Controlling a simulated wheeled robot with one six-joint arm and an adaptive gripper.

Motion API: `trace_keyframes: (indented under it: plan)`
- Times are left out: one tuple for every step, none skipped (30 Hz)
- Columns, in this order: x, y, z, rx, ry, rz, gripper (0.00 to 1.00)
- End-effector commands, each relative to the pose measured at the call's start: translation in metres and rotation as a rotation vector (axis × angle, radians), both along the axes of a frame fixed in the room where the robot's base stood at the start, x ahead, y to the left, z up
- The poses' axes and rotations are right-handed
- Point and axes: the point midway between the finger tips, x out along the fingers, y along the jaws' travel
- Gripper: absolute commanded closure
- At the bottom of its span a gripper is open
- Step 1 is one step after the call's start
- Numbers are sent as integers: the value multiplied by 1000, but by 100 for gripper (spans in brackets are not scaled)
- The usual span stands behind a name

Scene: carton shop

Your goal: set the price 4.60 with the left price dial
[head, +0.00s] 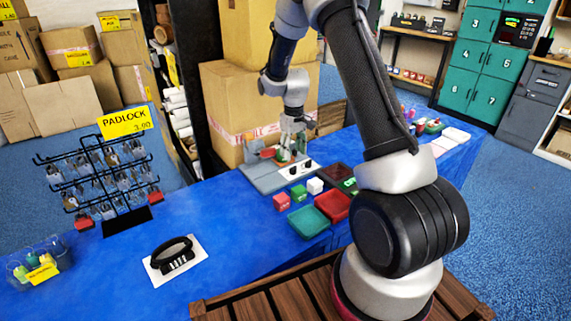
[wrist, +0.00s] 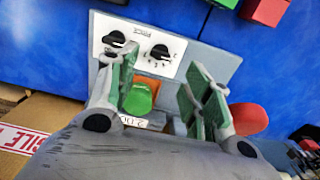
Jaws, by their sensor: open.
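A white price panel (head: 295,170) with two black dials is on a grey base on the blue counter. In the head view, the left dial (head: 293,171) and the right dial (head: 307,163) sit side by side. The wrist view appears turned around, so the left dial is likely the right-hand knob (wrist: 160,52); the other knob (wrist: 116,39) is beside it. Scale marks show around the knobs, but their settings are too small to read. My gripper (head: 291,150) is open and empty behind the panel; its green-padded fingers (wrist: 163,85) are apart from both dials.
A green piece (wrist: 140,97) shows between my fingers, by a small label (wrist: 138,122). Red (head: 281,202), green (head: 299,193) and white (head: 315,186) blocks stand before the panel, near green (head: 308,222) and red (head: 336,206) trays. A padlock rack (head: 100,180) stands left.

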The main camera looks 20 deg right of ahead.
Motion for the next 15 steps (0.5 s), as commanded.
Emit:
trace_keyframes:
  plan:
    - [-1, 0, -9, 0, 3, 0, 50]
    - [-1, 0, -14, 0, 4, 0, 50]
    - [-1, 0, -22, 0, 5, 0, 50]
    - [-1, 0, -27, 0, 4, 0, 50]
    - [-1, 0, -32, 0, 5, 0, 50]
    - [-1, 0, -39, 0, 4, 0, 50]
    - [-1, 0, -43, 0, 4, 0, 50]
    - [-1, 0, -47, 0, 4, -1, 50]
    - [-1, 0, -53, 0, 4, -1, 50]
    - [-1, 0, -56, 0, 3, -1, 50]
    - [-1, 0, -59, 0, 3, -1, 50]
    - [-1, 0, -61, 0, 3, -1, 50]
    - [-1, 0, -63, 0, 3, -1, 50]
    - [-1, 0, -64, 0, 3, -1, 50]
    - [-1, 0, -66, 0, 2, -1, 50]
